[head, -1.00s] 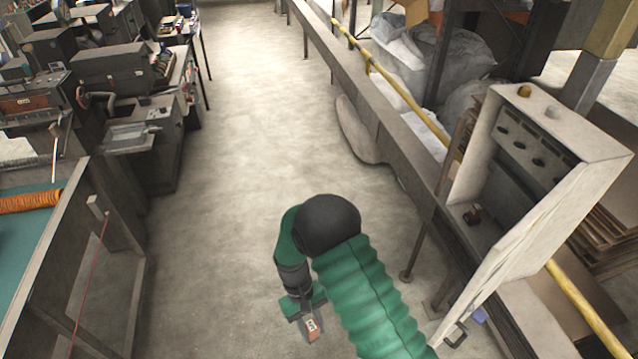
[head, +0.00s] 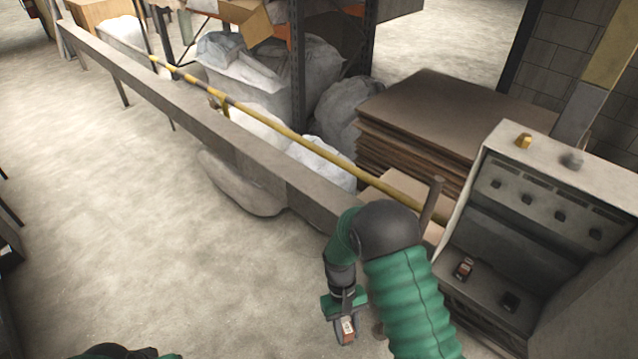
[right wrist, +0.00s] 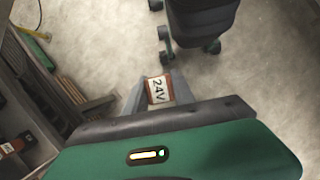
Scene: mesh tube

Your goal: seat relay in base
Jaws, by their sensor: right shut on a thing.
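My right gripper (head: 346,325) is shut on a relay (right wrist: 158,90), a small orange-brown block with a white label reading 24V. The relay points downward and is clear of the cabinet, to its left in the head view. The open grey cabinet (head: 560,165) stands at the right. On its inner ledge are a dark base with a reddish-brown relay-like block (head: 464,268) and, to the right, a dark base (head: 510,301) with no block visible on it. Part of my left arm shows at the bottom left of the head view, but its gripper is out of frame.
A long grey rail (head: 240,150) and a yellow-black bar (head: 300,140) run up to the cabinet. Stacked brown boards (head: 440,125) and plastic-wrapped sacks (head: 255,75) lie behind them. The floor (head: 130,220) on the left is open.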

